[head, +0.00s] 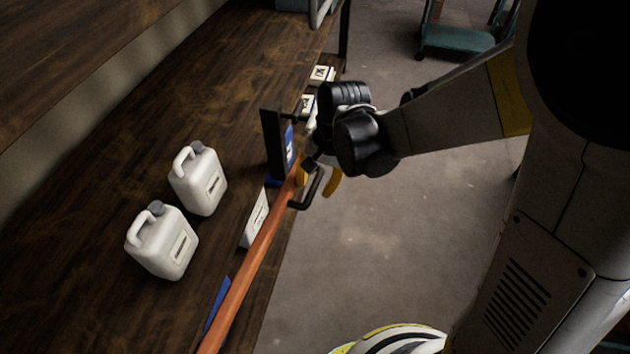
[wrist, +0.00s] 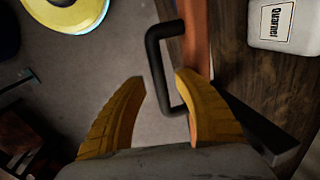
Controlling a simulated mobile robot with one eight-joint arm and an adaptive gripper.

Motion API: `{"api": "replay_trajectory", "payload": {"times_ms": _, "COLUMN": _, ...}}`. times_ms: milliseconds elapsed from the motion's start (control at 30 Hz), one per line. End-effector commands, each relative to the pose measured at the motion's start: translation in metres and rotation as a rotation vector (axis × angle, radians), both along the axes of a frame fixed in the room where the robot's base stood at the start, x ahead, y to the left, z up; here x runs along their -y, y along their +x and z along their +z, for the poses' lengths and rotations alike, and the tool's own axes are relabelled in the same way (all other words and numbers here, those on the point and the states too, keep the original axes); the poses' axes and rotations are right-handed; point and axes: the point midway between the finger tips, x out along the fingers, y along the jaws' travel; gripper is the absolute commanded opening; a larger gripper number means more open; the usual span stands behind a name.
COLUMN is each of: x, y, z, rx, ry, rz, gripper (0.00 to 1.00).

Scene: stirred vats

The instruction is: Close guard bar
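The guard bar is a long orange bar (head: 252,262) running along the front edge of the wooden bench; it also shows in the wrist view (wrist: 195,35). A black U-shaped handle (head: 304,198) sticks out from its far part, and in the wrist view the handle (wrist: 157,65) appears between my fingers. My gripper (head: 318,181) is open, with yellow fingers on either side of the handle's grip. In the wrist view a gap shows between the handle and the left finger of my gripper (wrist: 162,80). I cannot tell whether the right finger touches the handle or bar.
A dark upright bracket (head: 273,140) with blue parts stands at the bar's far end. Two white jugs (head: 164,245) (head: 200,183) stand on the bench (head: 90,190). White labelled boxes (head: 254,220) sit near the edge. The grey floor to the right is open; a teal cart (head: 455,40) stands farther back.

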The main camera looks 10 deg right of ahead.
Motion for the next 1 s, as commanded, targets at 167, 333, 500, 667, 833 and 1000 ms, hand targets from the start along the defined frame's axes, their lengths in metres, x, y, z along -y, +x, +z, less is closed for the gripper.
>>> {"api": "replay_trajectory", "payload": {"times_ms": 167, "x": 0.000, "y": 0.000, "z": 0.000, "rx": 0.000, "ry": 0.000, "rz": 0.000, "gripper": 0.09}}
{"api": "replay_trajectory", "payload": {"times_ms": 333, "x": 0.000, "y": 0.000, "z": 0.000, "rx": 0.000, "ry": 0.000, "rz": 0.000, "gripper": 0.00}}
{"api": "replay_trajectory", "payload": {"times_ms": 500, "x": 0.000, "y": 0.000, "z": 0.000, "rx": 0.000, "ry": 0.000, "rz": 0.001, "gripper": 0.00}}
{"api": "replay_trajectory", "payload": {"times_ms": 667, "x": -0.015, "y": 0.009, "z": 0.000, "rx": -0.001, "ry": -0.001, "rz": 0.033, "gripper": 0.00}}
{"api": "replay_trajectory", "payload": {"times_ms": 833, "x": -0.047, "y": 0.026, "z": 0.000, "rx": -0.001, "ry": -0.001, "rz": 0.095, "gripper": 0.00}}
{"api": "replay_trajectory", "payload": {"times_ms": 1000, "x": -0.062, "y": 0.034, "z": 0.000, "rx": 0.000, "ry": 0.001, "rz": 0.125, "gripper": 0.00}}
